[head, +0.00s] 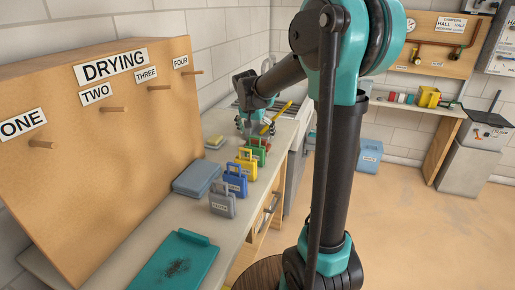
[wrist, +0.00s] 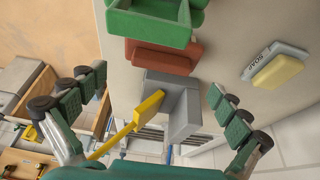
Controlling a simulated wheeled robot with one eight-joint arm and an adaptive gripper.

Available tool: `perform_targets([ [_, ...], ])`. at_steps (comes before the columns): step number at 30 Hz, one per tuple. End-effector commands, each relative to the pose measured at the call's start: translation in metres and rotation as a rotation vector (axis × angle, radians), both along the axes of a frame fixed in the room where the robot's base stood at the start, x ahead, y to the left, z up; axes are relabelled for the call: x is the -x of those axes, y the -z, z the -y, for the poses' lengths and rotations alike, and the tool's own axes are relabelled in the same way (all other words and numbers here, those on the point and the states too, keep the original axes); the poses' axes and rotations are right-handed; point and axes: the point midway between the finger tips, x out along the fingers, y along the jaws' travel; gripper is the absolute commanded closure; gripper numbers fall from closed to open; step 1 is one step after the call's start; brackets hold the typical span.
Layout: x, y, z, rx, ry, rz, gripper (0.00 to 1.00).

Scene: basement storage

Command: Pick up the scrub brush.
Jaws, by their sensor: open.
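A yellow long-handled thing, which looks like the scrub brush (wrist: 138,117), lies against a grey block (wrist: 180,100) in the wrist view. Its long handle points down and left. In the head view the yellow handle (head: 281,112) shows at the far end of the counter, just right of my gripper (head: 250,128). In the wrist view my gripper (wrist: 158,86) is open. Its green-padded fingers are wide apart, with the brush and block showing between them and nothing held. The head view does not show clearly how near the fingers are to the brush.
A green case (head: 256,152), yellow case (head: 246,163), blue case (head: 235,180) and grey case (head: 222,199) stand along the counter (head: 184,220). A red-brown block (wrist: 160,56) adjoins the grey block. A soap dish (wrist: 262,58) lies right. The pegboard (head: 100,190) stands left.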

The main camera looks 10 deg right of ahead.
Motion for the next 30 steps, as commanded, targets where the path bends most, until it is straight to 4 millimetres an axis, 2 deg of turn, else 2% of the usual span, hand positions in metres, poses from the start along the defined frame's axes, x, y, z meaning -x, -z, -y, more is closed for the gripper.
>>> perform_targets([
  [9, -0.011, 0.040, 0.005, 0.000, 0.001, 0.000, 0.00],
  [19, -0.013, 0.045, 0.006, 0.000, 0.000, 0.000, 0.01],
  [27, -0.013, 0.045, 0.006, 0.000, 0.000, 0.000, 0.35],
  [28, -0.013, 0.045, 0.006, 0.000, 0.000, 0.000, 0.38],
  [30, -0.013, 0.045, 0.006, 0.000, 0.000, 0.000, 0.39],
])
